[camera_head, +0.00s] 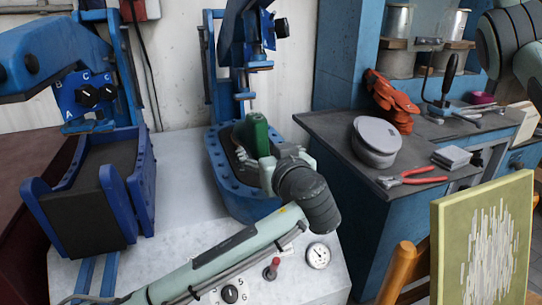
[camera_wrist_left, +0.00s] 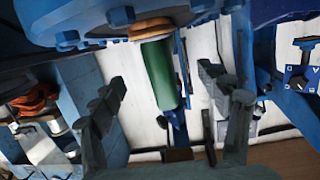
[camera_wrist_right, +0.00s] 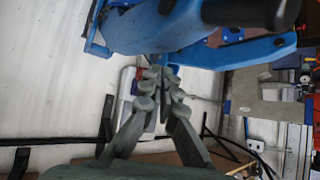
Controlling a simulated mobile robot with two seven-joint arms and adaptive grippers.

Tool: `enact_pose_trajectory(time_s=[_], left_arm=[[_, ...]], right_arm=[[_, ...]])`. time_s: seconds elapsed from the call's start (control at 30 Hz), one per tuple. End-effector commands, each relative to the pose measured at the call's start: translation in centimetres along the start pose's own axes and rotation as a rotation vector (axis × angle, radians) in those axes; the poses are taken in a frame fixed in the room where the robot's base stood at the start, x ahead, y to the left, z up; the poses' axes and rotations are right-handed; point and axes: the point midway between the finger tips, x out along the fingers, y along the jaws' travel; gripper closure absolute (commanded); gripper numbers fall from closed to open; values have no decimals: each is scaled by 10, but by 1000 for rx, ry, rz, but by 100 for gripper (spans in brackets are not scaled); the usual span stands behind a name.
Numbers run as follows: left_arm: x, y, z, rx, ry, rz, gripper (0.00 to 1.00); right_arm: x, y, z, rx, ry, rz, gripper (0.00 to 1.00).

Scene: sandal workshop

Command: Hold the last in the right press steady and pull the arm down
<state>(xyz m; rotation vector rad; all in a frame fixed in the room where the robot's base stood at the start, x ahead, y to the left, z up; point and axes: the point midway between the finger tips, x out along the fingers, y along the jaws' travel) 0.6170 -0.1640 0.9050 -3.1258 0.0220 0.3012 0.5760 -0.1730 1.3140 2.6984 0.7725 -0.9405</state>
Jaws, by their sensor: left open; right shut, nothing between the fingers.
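The green last (camera_head: 257,133) stands in the blue tub of the right press (camera_head: 213,160). In the left wrist view the green last (camera_wrist_left: 160,75) shows beyond and between the fingers. My left gripper (camera_head: 275,163) is open close to the last; I cannot tell whether it touches. The arm of the right press (camera_head: 236,30) is raised above the last, and its top is cut off. My right gripper (camera_wrist_right: 160,88) is shut and empty in the right wrist view, close below a blue press part (camera_wrist_right: 150,30) with a dark rounded end. Its fingers are outside the head view.
The left press (camera_head: 130,200) stands to the left. A framed panel (camera_head: 485,245) stands at front right. The press table has a gauge (camera_head: 318,255).

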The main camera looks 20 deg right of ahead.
Motion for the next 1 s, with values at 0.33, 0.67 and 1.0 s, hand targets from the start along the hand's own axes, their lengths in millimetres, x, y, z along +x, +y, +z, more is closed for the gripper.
enact_pose_trajectory(time_s=[0.33, 0.67, 1.0], left_arm=[[38, 0, 0, 0, 0, -1, 24], [50, 0, 0, 0, 0, 0, 24], [50, 0, 0, 0, 0, 0, 39]], right_arm=[[0, 0, 0, 0, 0, 0, 100], [0, 0, 0, 0, 0, 0, 100], [0, 0, 0, 0, 0, 0, 100]])
